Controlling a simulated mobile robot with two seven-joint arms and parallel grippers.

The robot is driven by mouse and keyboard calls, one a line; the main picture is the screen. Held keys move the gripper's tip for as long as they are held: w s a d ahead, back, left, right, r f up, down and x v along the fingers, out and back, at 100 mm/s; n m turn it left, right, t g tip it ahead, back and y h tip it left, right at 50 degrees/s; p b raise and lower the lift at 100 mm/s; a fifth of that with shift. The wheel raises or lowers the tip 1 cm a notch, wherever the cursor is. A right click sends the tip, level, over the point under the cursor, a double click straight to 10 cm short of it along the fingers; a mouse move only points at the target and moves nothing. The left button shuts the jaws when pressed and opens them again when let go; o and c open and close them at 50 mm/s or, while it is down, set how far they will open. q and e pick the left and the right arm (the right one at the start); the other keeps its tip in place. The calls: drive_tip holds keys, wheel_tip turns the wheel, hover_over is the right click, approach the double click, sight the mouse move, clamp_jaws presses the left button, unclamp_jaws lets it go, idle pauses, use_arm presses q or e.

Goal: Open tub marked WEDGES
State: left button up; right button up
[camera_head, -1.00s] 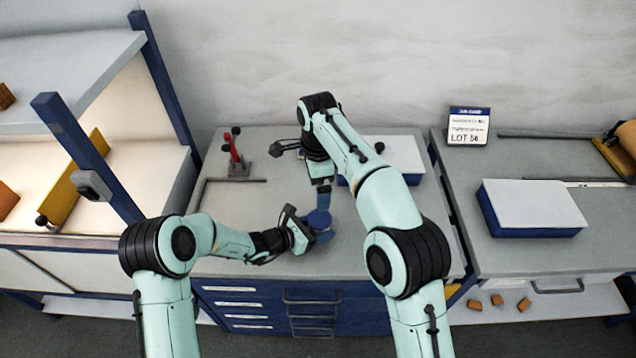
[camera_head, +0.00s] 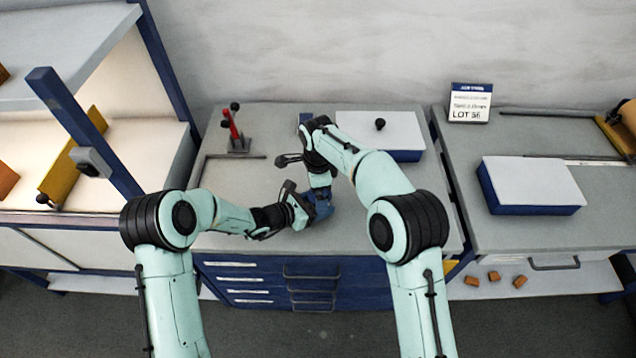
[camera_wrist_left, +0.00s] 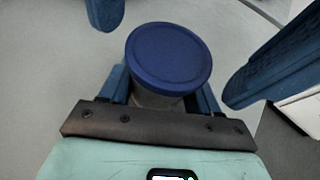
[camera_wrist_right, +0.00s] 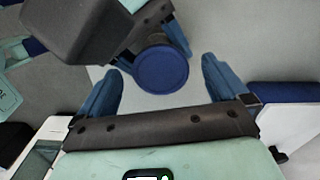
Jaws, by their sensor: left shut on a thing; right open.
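A small round tub has a dark blue lid (camera_wrist_left: 169,52) and stands between my two grippers over the middle bench. The lid also shows in the right wrist view (camera_wrist_right: 161,70). No WEDGES marking is readable from here. My left gripper (camera_wrist_left: 165,88) is shut on the tub's body below the lid. My right gripper (camera_wrist_right: 160,80) is open, its fingers on both sides of the lid with visible gaps. In the head view the right wrist (camera_head: 318,150) hangs over the tub, and the tub (camera_head: 323,205) is mostly hidden.
A red-handled toggle clamp (camera_head: 236,135) stands at the bench's back left. A white-topped blue box with a black knob (camera_head: 395,150) is at the back right. Another white-topped box (camera_head: 530,185) and a LOT sign (camera_head: 469,103) are on the right bench. The bench's left front is clear.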

drive_tip(key=c, duration=1.3)
drive_tip(key=shift+o, duration=0.2)
drive_tip(key=shift+r, duration=0.2)
drive_tip(key=shift+r, duration=0.95)
drive_tip(key=shift+r, duration=2)
